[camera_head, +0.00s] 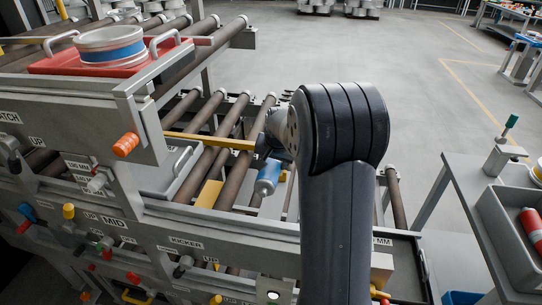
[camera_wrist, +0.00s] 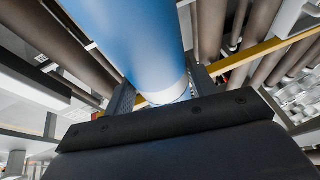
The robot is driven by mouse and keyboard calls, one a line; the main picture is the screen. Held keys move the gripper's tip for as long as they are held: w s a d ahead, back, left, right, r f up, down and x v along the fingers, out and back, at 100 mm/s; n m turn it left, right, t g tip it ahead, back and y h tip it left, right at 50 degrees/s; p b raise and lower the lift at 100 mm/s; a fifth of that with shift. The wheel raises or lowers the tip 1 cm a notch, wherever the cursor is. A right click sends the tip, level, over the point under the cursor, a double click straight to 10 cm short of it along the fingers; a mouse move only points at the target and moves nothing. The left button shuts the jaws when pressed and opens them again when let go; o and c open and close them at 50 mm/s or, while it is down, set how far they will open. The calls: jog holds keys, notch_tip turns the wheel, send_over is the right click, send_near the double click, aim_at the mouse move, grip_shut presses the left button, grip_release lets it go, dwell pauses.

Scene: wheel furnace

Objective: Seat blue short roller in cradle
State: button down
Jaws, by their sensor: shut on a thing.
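The blue short roller (camera_head: 267,178) hangs tilted beside the conveyor's brown rollers, in the middle of the body camera view. It has pale ends. My gripper (camera_wrist: 160,90) is shut on the blue short roller (camera_wrist: 130,35), with one finger on each side of it in the wrist view. In the body camera view the gripper is small and partly hidden behind my arm. The roller appears above the lower roller level, apart from the brown rollers. I cannot clearly pick out the cradle; my arm covers part of the frame.
A yellow bar (camera_head: 210,140) crosses the brown rollers (camera_head: 205,145) close to my gripper. A red tray (camera_head: 60,65) holds a blue-and-silver wheel (camera_head: 110,45) at upper left. At right, a grey bin (camera_head: 505,225) holds a red cylinder (camera_head: 532,225).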

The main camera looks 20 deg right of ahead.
dwell(0.4)
jog(key=b, duration=0.7)
send_near(271, 201)
jog(key=shift+w+d+r, duration=0.2)
jog(key=shift+w+r, duration=0.8)
jog(key=shift+r, duration=0.1)
jog(key=shift+f+b, duration=2.4)
jog(key=shift+f, duration=0.35)
dwell(1.5)
jog(key=c, duration=0.9)
grip_release()
jog(key=o, duration=0.4)
jog(key=shift+s, duration=0.1)
jog(key=shift+o, duration=0.2)
jog(key=shift+f, duration=0.15)
notch_tip(271, 201, up, 8)
jog(key=p, duration=0.5)
jog(key=shift+p, duration=0.3)
